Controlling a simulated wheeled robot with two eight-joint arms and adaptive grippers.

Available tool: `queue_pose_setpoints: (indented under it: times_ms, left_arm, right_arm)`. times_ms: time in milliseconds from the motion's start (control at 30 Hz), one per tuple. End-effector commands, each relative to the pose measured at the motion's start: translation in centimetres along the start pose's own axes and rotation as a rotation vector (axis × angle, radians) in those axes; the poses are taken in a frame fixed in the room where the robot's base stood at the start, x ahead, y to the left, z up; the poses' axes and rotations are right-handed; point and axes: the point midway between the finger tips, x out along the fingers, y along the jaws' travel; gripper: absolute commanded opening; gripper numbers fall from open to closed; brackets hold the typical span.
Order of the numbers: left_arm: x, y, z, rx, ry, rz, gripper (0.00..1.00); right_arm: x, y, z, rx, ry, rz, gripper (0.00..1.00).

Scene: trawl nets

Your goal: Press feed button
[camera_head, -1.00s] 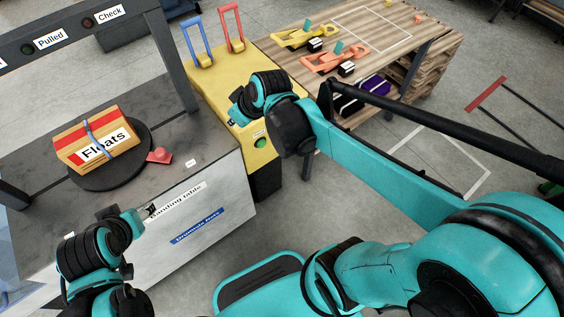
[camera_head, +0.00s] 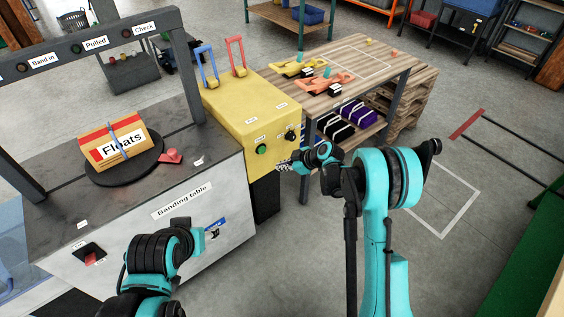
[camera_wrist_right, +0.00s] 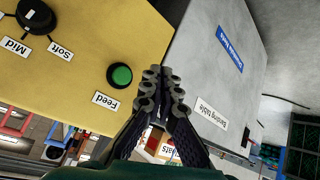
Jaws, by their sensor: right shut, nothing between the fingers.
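The green feed button (camera_head: 262,149) is on the front face of the yellow unit (camera_head: 243,105). In the right wrist view the round green button (camera_wrist_right: 119,75) sits beside a label reading "Feed" (camera_wrist_right: 105,100). My right gripper (camera_head: 283,167) is shut and empty, just right of and below the button in the head view. In the wrist view its fingertips (camera_wrist_right: 162,84) lie a little to the right of the button, with a visible gap in the picture. My left gripper (camera_head: 212,230) is low in front of the banding table; its fingers are too small to read.
A black knob (camera_head: 291,136) is right of the button. The banding table (camera_head: 232,170) stands left of the yellow unit and carries a Floats carton (camera_head: 115,142) on a dark turntable. A wooden bench (camera_head: 350,62) stands behind right.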

Motion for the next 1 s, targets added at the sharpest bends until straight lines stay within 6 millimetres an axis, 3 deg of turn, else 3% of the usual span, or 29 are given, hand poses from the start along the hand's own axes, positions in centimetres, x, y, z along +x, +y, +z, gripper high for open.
queue_pose_setpoints:
  times_ms: [133, 567, 1000]
  left_arm:
    - [0.1, 0.0, 0.1, 0.000, 0.000, 0.000, 0.51]
    - [0.0, 0.0, 0.0, 0.000, 0.000, 0.000, 0.51]
    - [-0.7, 0.0, -0.5, 0.000, 0.000, 0.000, 0.51]
  right_arm:
    - [1.0, -0.1, 0.5, -0.023, 0.012, -0.006, 0.00]
    - [1.3, 0.1, 0.3, -0.024, 0.012, -0.006, 0.00]
    - [5.0, 2.7, -2.6, -0.024, 0.012, -0.006, 0.00]
